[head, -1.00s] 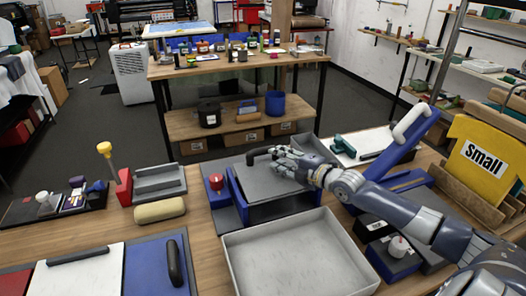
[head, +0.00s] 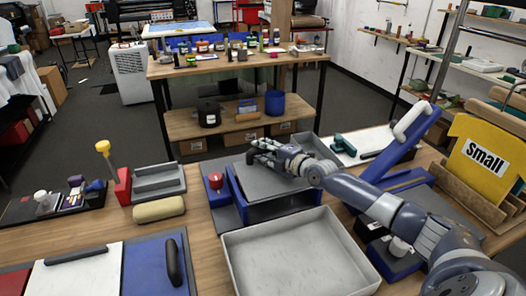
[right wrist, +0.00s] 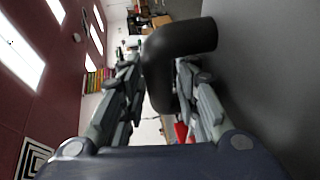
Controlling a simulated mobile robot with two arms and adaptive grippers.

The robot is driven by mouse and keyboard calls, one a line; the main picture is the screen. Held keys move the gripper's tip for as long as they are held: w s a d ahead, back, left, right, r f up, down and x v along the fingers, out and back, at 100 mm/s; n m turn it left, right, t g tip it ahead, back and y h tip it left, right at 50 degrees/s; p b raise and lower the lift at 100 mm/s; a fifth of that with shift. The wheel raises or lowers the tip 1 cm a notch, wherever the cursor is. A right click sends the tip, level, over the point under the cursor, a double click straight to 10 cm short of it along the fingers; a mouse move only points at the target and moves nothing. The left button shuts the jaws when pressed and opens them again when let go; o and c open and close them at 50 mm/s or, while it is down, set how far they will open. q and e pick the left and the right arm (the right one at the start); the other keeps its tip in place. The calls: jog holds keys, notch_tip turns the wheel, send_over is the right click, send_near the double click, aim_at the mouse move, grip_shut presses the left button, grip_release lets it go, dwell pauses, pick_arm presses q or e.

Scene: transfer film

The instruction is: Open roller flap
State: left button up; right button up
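The roller flap is the flat grey lid (head: 262,182) on a blue-sided box (head: 285,207) at the middle of the bench. It lies nearly level on top. A bent black handle (right wrist: 162,65) stands on a grey surface in the right wrist view. My right gripper (head: 258,152) is at the lid's far left part, and its hand hides most of the handle in the head view. In the right wrist view my gripper's fingers (right wrist: 160,85) lie on both sides of the handle. I cannot tell whether they press on it. My left gripper is not in view.
An empty light grey tray (head: 300,255) stands directly in front of the box. A red knob (head: 215,181) is on the left of the box. A blue press with a white handle (head: 405,135) stands on the right. A tan roll (head: 158,209) lies on the left.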

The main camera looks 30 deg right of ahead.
jog(key=shift+c, duration=0.4)
grip_shut()
